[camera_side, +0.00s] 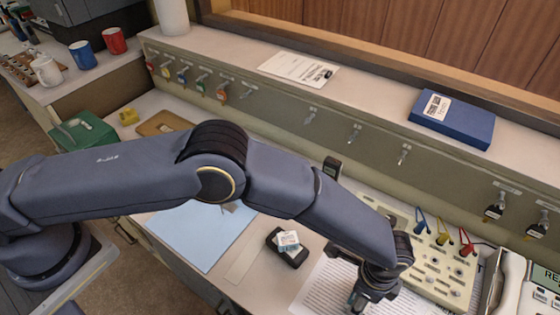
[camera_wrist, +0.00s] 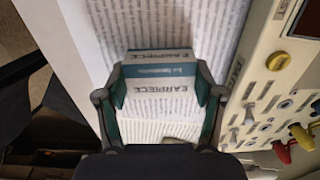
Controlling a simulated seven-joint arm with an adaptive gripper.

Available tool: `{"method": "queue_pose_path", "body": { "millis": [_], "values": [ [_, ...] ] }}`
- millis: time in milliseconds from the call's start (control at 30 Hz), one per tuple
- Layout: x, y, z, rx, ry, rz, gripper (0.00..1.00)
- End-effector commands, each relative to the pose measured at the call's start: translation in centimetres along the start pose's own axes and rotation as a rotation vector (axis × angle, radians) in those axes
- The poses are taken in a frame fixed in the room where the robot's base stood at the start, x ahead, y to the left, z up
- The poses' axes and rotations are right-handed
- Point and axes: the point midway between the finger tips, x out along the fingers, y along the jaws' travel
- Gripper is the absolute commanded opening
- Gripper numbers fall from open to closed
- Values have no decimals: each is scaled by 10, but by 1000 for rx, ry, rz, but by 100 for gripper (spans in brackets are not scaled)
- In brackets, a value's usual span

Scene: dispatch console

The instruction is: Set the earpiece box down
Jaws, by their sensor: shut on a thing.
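The earpiece box (camera_wrist: 160,88) is white with a teal band and the printed word EARPIECE. It sits between the two fingers of my gripper (camera_wrist: 163,100), which are shut on its left and right sides in the wrist view. Printed sheets (camera_wrist: 90,25) lie below and beyond it; I cannot tell whether the box touches them. In the side view my gripper (camera_side: 362,298) is low over the desk at the bottom edge, beside the printed sheet (camera_side: 325,290). The box is mostly hidden there by my wrist.
A cream jack panel (camera_side: 440,262) with coloured plugs stands close to the right of my gripper. A black tray (camera_side: 290,257) holding a small box lies to the left, near a blue sheet (camera_side: 200,235). A telephone handset (camera_side: 502,285) is at the far right.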

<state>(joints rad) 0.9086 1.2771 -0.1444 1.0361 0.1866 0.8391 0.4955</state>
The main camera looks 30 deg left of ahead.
Motion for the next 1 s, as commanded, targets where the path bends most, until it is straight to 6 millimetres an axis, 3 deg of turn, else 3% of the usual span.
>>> {"method": "queue_pose_path", "body": {
  "millis": [100, 467, 500, 733, 1000],
  "values": [
    [18, 1, 1, 1, -2, 1, 34],
    [22, 0, 0, 0, 0, 0, 34],
    [22, 0, 0, 0, 0, 0, 70],
    [22, 0, 0, 0, 0, 0, 93],
    [22, 0, 0, 0, 0, 0, 93]
  ]
}}
